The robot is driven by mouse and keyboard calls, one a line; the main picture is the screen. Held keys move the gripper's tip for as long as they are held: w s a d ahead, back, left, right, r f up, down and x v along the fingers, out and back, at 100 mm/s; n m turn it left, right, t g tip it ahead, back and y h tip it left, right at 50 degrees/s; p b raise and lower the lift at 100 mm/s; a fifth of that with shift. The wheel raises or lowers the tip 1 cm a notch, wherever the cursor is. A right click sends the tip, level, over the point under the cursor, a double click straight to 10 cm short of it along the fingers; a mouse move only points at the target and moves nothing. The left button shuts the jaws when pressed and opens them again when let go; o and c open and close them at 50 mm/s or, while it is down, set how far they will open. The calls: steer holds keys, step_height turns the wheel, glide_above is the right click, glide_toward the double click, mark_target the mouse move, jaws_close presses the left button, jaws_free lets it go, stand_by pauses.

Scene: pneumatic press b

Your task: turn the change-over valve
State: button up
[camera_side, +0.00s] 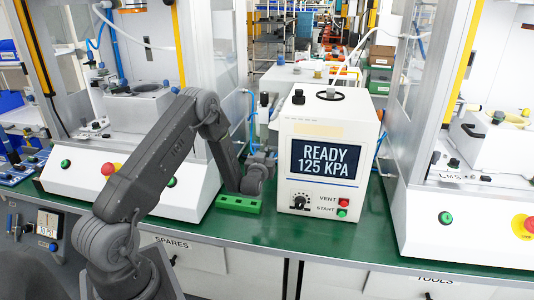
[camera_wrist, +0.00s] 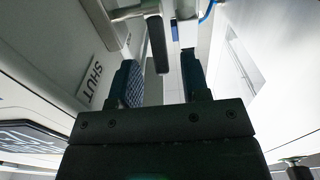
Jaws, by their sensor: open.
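The change-over valve appears in the wrist view as a black lever handle (camera_wrist: 157,45) on a metal stem (camera_wrist: 128,13). Beside it, a label reading SHUT (camera_wrist: 97,80) is on a pale face. My gripper (camera_wrist: 160,66) is open, and the handle's end shows between its two fingertips; I cannot tell whether either finger touches it. In the side view my gripper (camera_side: 262,164) is at the left side of the white press box (camera_side: 298,128). The valve is hidden there behind my wrist and the box.
The box has a screen reading READY 125 KPA (camera_side: 325,159), a black knob (camera_side: 299,202), a red VENT button (camera_side: 344,202) and a green START button (camera_side: 342,213). A green block (camera_side: 238,205) lies below my wrist. White machines stand at both sides. The green bench front is clear.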

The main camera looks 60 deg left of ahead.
mark_target(267, 152)
steer(key=shift+x, duration=2)
jaws_close()
